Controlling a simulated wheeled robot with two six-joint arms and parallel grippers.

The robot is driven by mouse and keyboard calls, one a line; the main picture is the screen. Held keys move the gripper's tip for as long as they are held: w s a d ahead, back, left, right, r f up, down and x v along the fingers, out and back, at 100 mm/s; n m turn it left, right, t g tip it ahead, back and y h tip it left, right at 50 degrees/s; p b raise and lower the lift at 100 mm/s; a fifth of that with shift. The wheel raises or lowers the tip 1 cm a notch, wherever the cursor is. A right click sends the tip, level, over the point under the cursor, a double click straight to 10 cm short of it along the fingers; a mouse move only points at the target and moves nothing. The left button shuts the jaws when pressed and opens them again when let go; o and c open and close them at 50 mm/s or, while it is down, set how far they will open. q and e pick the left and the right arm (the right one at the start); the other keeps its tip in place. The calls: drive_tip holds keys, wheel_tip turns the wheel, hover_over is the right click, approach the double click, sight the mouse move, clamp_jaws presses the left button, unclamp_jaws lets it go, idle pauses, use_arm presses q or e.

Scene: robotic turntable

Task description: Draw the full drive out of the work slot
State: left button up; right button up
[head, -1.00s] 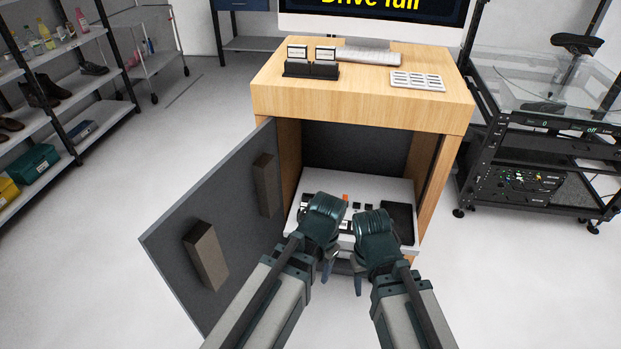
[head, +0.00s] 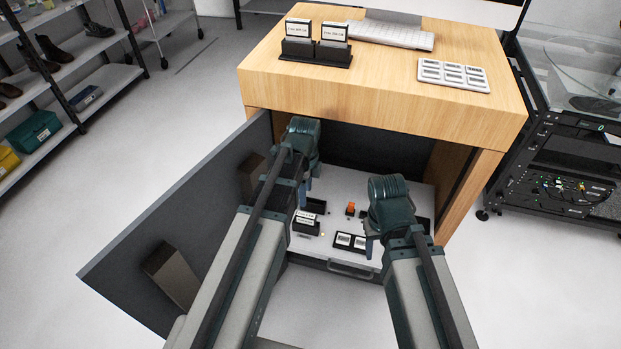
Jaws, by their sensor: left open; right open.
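My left gripper (head: 303,192) is open, over the left part of the white pull-out shelf (head: 335,186) inside the desk's cabinet. My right gripper (head: 372,240) is open, over the shelf's right part. Below my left gripper, a small black holder (head: 303,230) carries upright white-labelled pieces (head: 308,217) that look like drives. The gripper stands above and apart from them, as far as I can tell. On the desk top, a black dock (head: 318,58) holds two upright labelled drives (head: 300,27). The labels are too small to read, so I cannot tell which drive is the full one.
A black tray (head: 336,246) with two white pieces and an orange piece (head: 350,208) lie on the shelf. The grey cabinet door (head: 215,205) stands open at left. A keyboard (head: 397,35) and a white card tray (head: 453,76) lie on the desk (head: 385,85).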

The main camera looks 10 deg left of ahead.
sight(306, 215)
use_arm(q)
drive_tip(key=shift+w, duration=0.2)
drive_tip(key=shift+f, duration=0.15)
wheel_tip(306, 215, down, 14)
drive_tip(key=b, duration=1.4)
drive_tip(key=shift+r, duration=0.25)
drive_tip(key=shift+c, duration=0.2)
clamp_jaws()
drive_tip(key=shift+r, duration=0.2)
drive_tip(key=shift+r+p, duration=3.6)
drive_tip(key=shift+p, duration=0.25)
